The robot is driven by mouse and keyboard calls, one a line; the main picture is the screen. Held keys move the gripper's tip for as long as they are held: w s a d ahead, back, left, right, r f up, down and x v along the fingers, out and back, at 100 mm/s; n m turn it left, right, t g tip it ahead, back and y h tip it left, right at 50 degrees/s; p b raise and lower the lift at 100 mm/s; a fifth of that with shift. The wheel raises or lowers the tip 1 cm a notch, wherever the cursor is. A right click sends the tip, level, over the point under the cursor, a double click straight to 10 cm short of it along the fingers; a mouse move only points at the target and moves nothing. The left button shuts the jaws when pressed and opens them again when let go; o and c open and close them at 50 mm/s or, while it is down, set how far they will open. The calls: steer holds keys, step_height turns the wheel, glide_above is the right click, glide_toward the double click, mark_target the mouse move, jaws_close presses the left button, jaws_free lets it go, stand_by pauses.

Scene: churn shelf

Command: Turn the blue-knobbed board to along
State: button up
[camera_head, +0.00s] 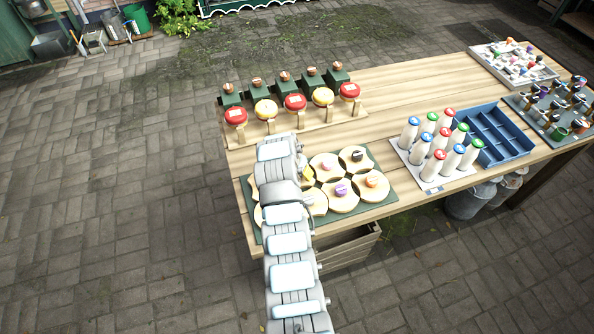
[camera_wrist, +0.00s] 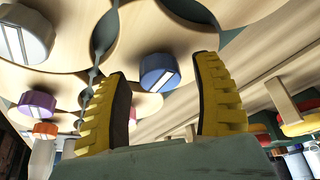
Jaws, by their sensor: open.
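The blue knob (camera_wrist: 160,72) shows in the wrist view, with a white stripe running diagonally across its top. It stands on a round pale wooden board (camera_wrist: 165,30). My gripper (camera_wrist: 158,70) is open, with one yellow ribbed finger on either side of the knob in the picture and a gap visible on both sides. I cannot tell whether the fingertips are down at the knob's height. In the head view, my arm hides the blue knob, and only a bit of yellow finger (camera_head: 307,173) shows beside it.
Several other round boards with coloured knobs lie close by on a dark green mat (camera_head: 388,193), including a purple knob (camera_head: 341,188) and an orange knob (camera_head: 372,180). Behind stands a row of red and yellow discs (camera_head: 295,102). Bottles (camera_head: 437,150) and a blue crate (camera_head: 497,135) stand right.

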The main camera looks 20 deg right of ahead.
steer(key=v, duration=1.2)
steer(key=shift+f, duration=0.1)
stand_by(0.4)
